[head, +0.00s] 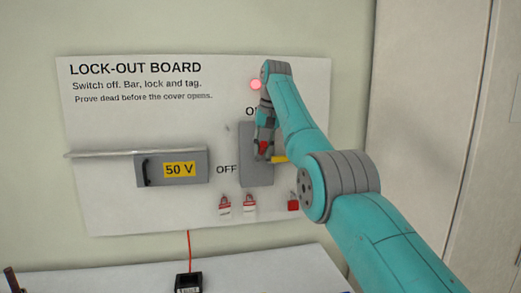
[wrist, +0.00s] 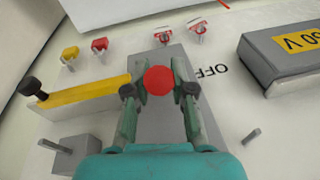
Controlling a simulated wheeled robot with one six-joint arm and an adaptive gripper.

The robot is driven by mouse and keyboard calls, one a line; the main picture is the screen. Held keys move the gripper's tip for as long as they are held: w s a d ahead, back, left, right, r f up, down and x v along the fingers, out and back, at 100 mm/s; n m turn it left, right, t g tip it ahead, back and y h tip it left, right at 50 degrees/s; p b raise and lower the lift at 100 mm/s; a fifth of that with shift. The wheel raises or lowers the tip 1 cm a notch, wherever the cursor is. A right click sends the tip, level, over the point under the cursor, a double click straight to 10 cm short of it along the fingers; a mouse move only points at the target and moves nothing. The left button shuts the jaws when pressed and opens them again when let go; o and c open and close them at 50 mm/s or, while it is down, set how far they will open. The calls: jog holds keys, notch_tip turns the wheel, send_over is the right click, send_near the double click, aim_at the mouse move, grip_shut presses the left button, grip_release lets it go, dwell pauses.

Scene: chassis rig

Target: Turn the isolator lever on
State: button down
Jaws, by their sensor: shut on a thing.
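The isolator is a grey upright box (head: 249,178) on the white lock-out board. Its OFF label (head: 227,169) is at lower left; the label at its top is partly hidden by my arm. The lever's red round knob (wrist: 158,80) sits between my gripper's two fingers (wrist: 158,90) in the wrist view. My gripper (head: 264,150) is shut on it in front of the box. In the head view the knob (head: 263,147) appears somewhat above the OFF label. The lever's shaft is hidden. A red lamp (head: 256,85) glows above the box.
A yellow bar (wrist: 90,92) with a black knob sticks out close beside the isolator. A grey 50 V cover (head: 197,167) is to the left under a rail (head: 110,153). A bench (head: 270,283) lies beneath the board.

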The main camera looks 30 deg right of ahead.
jog(key=shift+w, duration=0.1)
dwell(0.3)
jog(key=c, duration=1)
grip_release()
jog(key=shift+o, duration=0.2)
jog(key=shift+f, duration=0.1)
